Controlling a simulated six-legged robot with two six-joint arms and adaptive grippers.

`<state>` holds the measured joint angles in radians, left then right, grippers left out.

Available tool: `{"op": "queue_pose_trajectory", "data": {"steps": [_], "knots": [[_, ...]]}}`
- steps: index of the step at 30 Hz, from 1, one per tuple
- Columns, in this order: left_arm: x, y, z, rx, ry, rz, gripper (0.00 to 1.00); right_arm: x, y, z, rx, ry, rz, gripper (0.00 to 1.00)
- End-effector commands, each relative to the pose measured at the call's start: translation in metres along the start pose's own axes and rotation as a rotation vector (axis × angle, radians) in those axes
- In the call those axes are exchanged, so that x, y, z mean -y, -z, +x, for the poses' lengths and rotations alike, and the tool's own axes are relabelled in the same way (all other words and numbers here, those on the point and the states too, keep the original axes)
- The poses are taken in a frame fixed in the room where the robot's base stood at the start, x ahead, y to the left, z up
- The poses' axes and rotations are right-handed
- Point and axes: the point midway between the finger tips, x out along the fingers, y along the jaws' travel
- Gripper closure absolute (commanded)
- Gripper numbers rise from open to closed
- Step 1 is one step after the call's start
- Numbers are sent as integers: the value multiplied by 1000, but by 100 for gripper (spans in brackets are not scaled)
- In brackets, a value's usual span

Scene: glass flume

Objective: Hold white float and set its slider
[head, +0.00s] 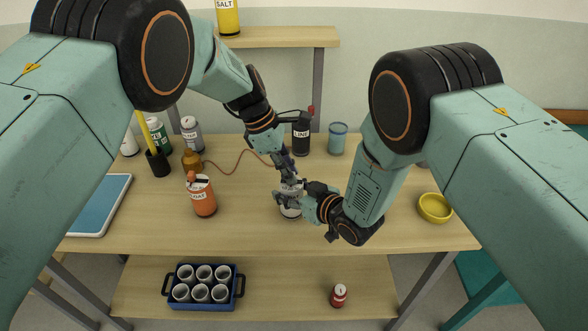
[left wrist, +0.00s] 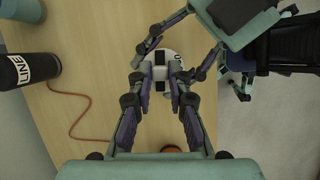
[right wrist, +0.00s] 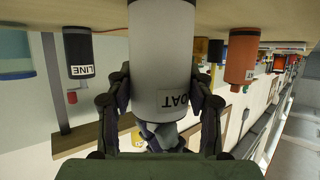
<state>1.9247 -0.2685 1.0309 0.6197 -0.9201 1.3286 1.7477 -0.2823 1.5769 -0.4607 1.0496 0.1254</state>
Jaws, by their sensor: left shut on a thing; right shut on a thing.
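The white float (head: 290,211) is a pale cylinder standing upright on the wooden table in the head view. My right gripper (head: 292,197) is shut around its body from the right. The right wrist view shows the float (right wrist: 165,60) large and upside down between the fingers, with part of its dark-lettered label showing. My left gripper (head: 288,175) comes down from above, shut at the float's top. In the left wrist view the fingertips (left wrist: 160,76) close on a small pale and dark piece, seemingly the slider, over the float (left wrist: 175,57). The slider's setting cannot be read.
An orange bottle (head: 202,196) stands left of the float. A black LINE bottle (head: 301,136) and a blue-grey jar (head: 338,139) stand behind it, with a reddish cord (head: 237,151) nearby. A yellow bowl (head: 435,208) lies right.

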Motion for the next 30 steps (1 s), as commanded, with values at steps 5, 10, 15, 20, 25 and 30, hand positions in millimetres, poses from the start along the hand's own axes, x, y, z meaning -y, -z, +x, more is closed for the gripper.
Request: {"op": "queue_pose_trajectory", "data": {"steps": [5,10,15,20,25,30], "knots": [[2,-1,0,1,6,0,100,-2,0,0,-1,-5,4,84],[1,-1,0,0,5,0,71,-2,0,0,-1,-5,3,84],[1,-1,0,0,3,1,58,-1,1,0,-1,-3,2,84],[1,-1,0,0,2,1,58,-1,1,0,-1,-2,2,84],[0,-1,-4,0,0,1,58,-1,1,0,-1,-2,1,84],[-1,0,-28,0,-1,1,58,-1,1,0,-2,-2,1,84]]}}
